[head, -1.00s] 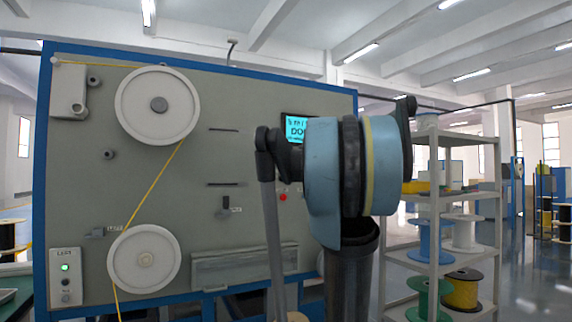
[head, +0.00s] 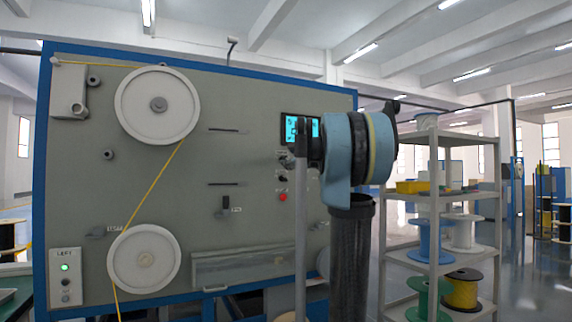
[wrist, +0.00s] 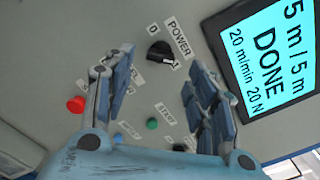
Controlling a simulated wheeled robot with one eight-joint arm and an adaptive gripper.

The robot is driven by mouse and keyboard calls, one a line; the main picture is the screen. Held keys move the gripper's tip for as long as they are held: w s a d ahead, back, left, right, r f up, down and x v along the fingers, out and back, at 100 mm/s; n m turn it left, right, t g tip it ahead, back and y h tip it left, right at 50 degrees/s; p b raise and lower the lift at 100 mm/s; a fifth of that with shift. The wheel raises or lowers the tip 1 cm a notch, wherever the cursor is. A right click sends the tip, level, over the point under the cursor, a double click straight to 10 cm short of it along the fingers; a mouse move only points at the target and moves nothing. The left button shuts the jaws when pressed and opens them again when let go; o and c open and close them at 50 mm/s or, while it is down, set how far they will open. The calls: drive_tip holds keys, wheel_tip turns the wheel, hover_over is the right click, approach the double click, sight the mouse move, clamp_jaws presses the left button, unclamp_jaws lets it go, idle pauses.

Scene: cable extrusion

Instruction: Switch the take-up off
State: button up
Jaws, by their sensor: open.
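The machine's grey panel (head: 150,210) fills the left and middle of the head view. Its lit screen (wrist: 268,58) reads 5 m / 5 m DONE; part of it also shows in the head view (head: 290,128) beside my arm. A black rotary knob (wrist: 158,51) labelled POWER has 0 and 1 marks, and its white pointer mark lies on the side of the 1. My gripper (wrist: 158,72) is open and empty in front of the panel. In the wrist view the knob appears between and beyond its fingertips, without visible contact. My arm hides part of the panel in the head view.
A red button (wrist: 76,104), a green button (wrist: 152,123) and a partly hidden blue button (wrist: 118,138) sit near the knob. Yellow cable runs between two white wheels (head: 157,105) (head: 144,258). A shelf (head: 436,138) with spools stands on the right.

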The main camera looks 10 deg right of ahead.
drive_tip(key=shift+x, duration=2.8)
drive_tip(key=shift+c, duration=0.3)
drive_tip(key=c, duration=1)
